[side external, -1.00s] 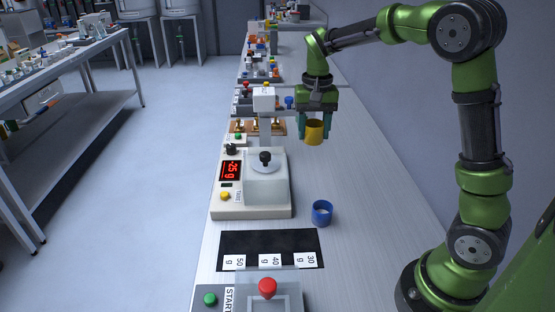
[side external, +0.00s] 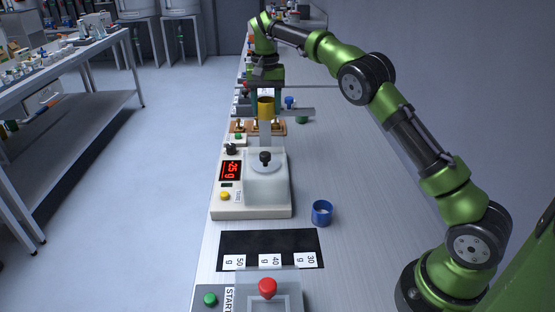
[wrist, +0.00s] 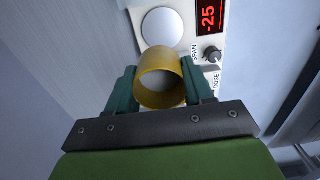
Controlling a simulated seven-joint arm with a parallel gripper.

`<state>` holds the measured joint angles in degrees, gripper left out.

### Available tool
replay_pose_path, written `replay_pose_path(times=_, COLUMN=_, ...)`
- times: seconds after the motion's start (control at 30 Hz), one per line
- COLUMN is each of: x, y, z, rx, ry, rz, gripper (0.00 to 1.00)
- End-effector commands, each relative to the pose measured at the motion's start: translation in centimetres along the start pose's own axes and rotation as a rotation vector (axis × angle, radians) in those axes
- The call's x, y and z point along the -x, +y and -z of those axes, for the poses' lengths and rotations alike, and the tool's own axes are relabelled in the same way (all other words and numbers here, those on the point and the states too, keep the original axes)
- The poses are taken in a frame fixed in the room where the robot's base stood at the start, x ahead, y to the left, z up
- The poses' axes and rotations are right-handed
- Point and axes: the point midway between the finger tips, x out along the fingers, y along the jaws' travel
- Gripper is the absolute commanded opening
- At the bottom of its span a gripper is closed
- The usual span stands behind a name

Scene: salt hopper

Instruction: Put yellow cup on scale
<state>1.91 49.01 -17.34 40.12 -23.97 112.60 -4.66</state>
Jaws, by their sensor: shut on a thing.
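The yellow cup (side external: 265,107) is held upright in my gripper (side external: 266,100), above the bench behind the scale. In the wrist view the yellow cup (wrist: 161,78) sits between the two teal fingers of my gripper (wrist: 158,85), which are shut on it. The scale (side external: 251,190) is a cream box with a red display reading -25 g. The round pale pan (wrist: 162,27) shows bare just ahead of the cup in the wrist view.
A blue cup (side external: 322,213) stands on the bench right of the scale. A black mat (side external: 268,241) with weight labels lies in front, before a panel with a red knob (side external: 267,287). A green cup (side external: 302,117) stands behind.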

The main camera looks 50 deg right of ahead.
Motion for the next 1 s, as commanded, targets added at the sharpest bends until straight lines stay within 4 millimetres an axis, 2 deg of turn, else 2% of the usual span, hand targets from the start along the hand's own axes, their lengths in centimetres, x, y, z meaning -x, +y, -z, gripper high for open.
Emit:
replay_pose_path(times=0.1, x=-0.5, y=-0.7, z=0.2, rx=0.003, ry=-0.002, rz=0.002, gripper=0.21)
replay_pose_path(times=0.53, x=-5.5, y=-0.6, z=0.1, rx=0.005, ry=-0.002, rz=0.001, gripper=0.21)
replay_pose_path(times=0.8, x=-10.3, y=-0.6, z=0.1, rx=0.004, ry=-0.002, rz=0.002, gripper=0.21)
replay_pose_path(times=1.0, x=-12.3, y=-0.6, z=0.2, rx=0.003, ry=-0.002, rz=0.001, gripper=0.21)
